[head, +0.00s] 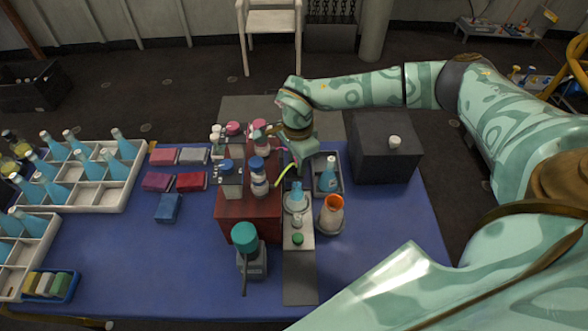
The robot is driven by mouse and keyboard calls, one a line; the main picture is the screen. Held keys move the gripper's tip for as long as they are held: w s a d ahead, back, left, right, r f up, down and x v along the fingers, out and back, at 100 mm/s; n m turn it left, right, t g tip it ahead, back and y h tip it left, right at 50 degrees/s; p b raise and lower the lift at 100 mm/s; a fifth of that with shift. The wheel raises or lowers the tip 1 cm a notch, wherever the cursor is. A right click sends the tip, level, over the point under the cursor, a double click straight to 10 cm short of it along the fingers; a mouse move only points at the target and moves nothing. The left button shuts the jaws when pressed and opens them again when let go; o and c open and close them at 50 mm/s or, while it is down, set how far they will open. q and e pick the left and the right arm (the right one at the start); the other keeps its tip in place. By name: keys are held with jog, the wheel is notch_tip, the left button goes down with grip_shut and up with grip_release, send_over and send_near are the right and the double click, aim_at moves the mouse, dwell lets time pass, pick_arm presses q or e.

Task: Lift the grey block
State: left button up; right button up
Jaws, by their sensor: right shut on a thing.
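A light grey block (194,156) lies flat on the blue mat, in a group of small blocks left of the red stand. Nothing touches it from above. My right gripper (270,136) is at the back of the red stand, well to the right of the grey block. It is shut on what looks like a pink-capped bottle (260,124); the hand partly hides the hold. My left gripper is not in view.
Pink (163,156), purple (156,181), red (191,182) and blue (168,208) blocks lie around the grey one. White crates (92,195) of bottles stand left. The red stand (246,207) carries several bottles.

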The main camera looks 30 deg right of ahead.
jog(key=shift+r+p, duration=1.85)
jog(key=shift+r, duration=0.45)
jog(key=shift+f, duration=0.1)
jog(key=o, duration=0.8)
jog(key=shift+c, duration=0.2)
notch_tip(320, 180, up, 7)
jog(key=p, duration=0.6)
jog(key=shift+f, duration=0.1)
